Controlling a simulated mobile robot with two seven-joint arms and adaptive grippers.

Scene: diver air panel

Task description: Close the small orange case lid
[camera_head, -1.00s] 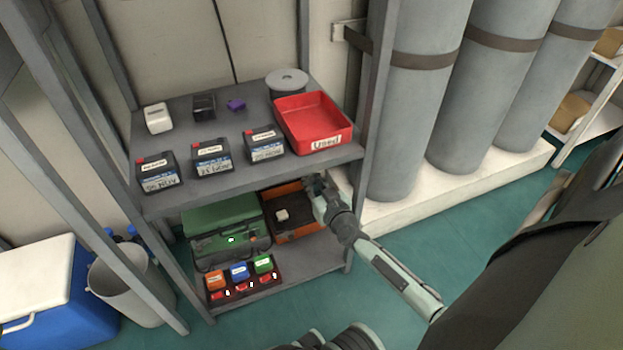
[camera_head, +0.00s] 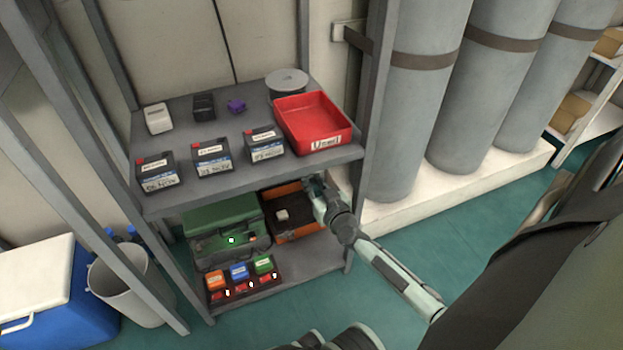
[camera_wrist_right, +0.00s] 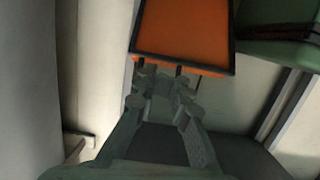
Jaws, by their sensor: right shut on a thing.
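The small orange case (camera_head: 296,226) stands open on the lower shelf, its dark inside showing with a small pale item in it. Its raised orange lid (camera_head: 284,194) is partly hidden by the upper shelf. My right gripper (camera_head: 316,186) is at the case's right side, by the lid. In the right wrist view, the orange panel with a dark rim (camera_wrist_right: 185,30) is just beyond my right gripper's fingertips (camera_wrist_right: 162,75). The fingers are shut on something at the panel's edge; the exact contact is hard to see.
A green case (camera_head: 222,222) stands left of the orange case, with a tray of coloured boxes (camera_head: 243,288) before it. The upper shelf (camera_head: 225,185) is close above. A shelf post (camera_head: 357,200) and grey cylinders (camera_head: 412,100) stand to the right.

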